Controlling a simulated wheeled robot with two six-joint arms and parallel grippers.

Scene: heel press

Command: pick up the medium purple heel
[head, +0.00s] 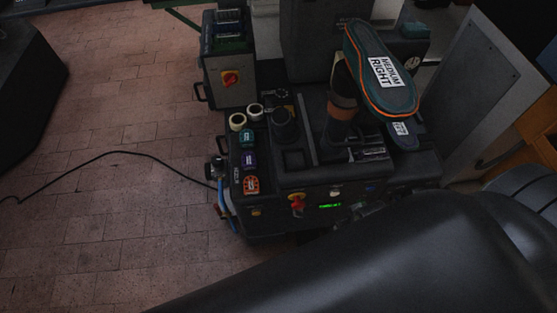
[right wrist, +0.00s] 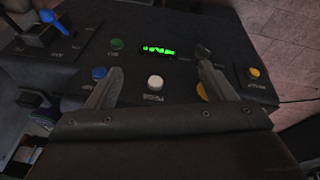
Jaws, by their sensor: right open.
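A small purple heel (head: 249,161) with a light label sits on the left ledge of the black press (head: 290,215) in the head view. It stands in a row between a teal heel (head: 247,138) and an orange-red heel (head: 251,185). In the right wrist view my right gripper (right wrist: 158,82) is open, its two fingers apart in front of the press's button panel, with nothing seen between them but panel. The purple heel is not seen in that view. My left gripper is not in view.
A shoe with a teal, orange-edged sole marked MEDIUM RIGHT (head: 385,72) is mounted upside down on the press. Two pale round pieces (head: 237,121) lie behind the heels. A black cable (head: 130,153) crosses the open brick floor at left.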

